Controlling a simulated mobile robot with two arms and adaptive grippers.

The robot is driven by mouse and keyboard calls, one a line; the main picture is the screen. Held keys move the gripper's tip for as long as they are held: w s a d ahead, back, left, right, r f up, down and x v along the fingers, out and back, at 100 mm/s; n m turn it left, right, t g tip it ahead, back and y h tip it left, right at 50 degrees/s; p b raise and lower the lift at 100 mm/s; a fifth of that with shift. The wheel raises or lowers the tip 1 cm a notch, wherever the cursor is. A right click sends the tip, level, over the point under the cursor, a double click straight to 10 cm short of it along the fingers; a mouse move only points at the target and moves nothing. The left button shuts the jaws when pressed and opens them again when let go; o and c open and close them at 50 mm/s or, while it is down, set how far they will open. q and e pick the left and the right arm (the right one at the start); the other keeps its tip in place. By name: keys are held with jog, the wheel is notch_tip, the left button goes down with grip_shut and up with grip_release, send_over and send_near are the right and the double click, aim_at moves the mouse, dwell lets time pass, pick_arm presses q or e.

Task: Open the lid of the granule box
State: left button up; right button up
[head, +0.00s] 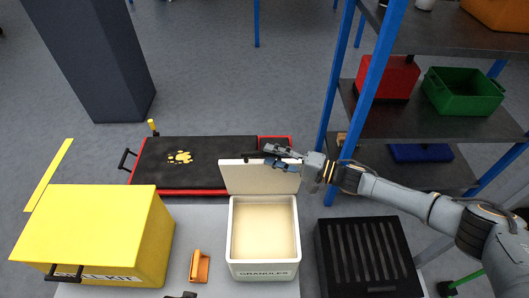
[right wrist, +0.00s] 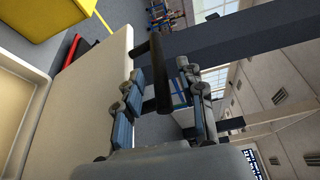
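The granule box (head: 264,268) is a white bin labelled GRANULES, on the grey table. Its cream lid (head: 236,178) stands raised at the back edge, roughly upright, and pale contents show inside. The lid also fills much of the left side of the right wrist view (right wrist: 85,110). My right gripper (head: 278,158) is at the lid's upper edge. In the right wrist view its fingers (right wrist: 160,95) are spread on either side of the lid's black handle (right wrist: 155,65), with gaps visible. A small dark tip at the bottom edge of the head view may be my left gripper (head: 182,295).
A yellow spill kit box (head: 95,225) and an orange piece (head: 200,266) are left of the granule box. A black slatted crate (head: 368,255) is to its right. A black-topped red case (head: 215,150) lies behind. Blue-posted shelving (head: 345,75) stands at the right.

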jog(key=v, duration=0.8)
jog(key=shift+s+d, duration=0.15)
jog(key=shift+d, duration=0.1)
jog(key=shift+a, duration=0.1)
